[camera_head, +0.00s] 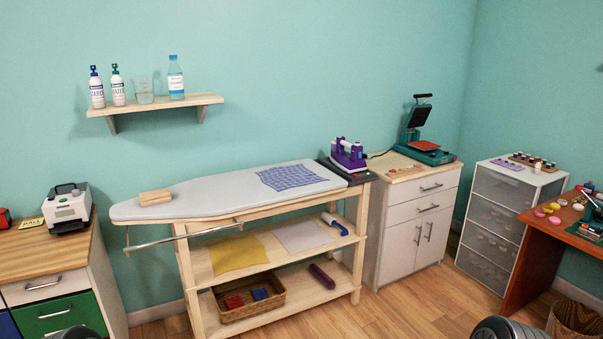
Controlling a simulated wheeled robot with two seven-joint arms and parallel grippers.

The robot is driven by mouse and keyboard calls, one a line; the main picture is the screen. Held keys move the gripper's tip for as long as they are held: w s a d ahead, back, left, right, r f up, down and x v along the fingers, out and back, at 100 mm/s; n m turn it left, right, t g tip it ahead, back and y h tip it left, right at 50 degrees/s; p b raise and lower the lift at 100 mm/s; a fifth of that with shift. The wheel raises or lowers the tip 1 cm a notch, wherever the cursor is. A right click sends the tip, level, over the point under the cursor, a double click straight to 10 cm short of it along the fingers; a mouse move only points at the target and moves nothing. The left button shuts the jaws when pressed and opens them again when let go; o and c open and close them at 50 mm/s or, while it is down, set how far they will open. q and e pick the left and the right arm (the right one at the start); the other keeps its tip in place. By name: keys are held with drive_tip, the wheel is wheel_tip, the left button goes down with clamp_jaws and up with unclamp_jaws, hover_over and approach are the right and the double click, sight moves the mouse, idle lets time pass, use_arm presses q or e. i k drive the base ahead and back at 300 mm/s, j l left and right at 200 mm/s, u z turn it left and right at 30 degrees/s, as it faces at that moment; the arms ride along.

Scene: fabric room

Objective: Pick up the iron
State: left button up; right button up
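A purple and white iron (348,155) rests on a dark stand (347,172) at the right end of the ironing board (220,191). It stands near the teal wall, and nothing blocks it in the camera_head view. A dark rounded part of my own arm shows at each side of the bottom edge. Neither gripper is in view, so both are well apart from the iron.
A blue checked cloth (291,177) and a wooden block (155,197) lie on the board. Shelves below hold fabrics and a wicker basket (249,300). A white cabinet (412,222) with a heat press (420,135) stands to the right. The wooden floor (400,308) in front is clear.

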sight(349, 163)
drive_tip(key=i+l+u, duration=0.35)
drive_tip(key=i+l, duration=2.4)
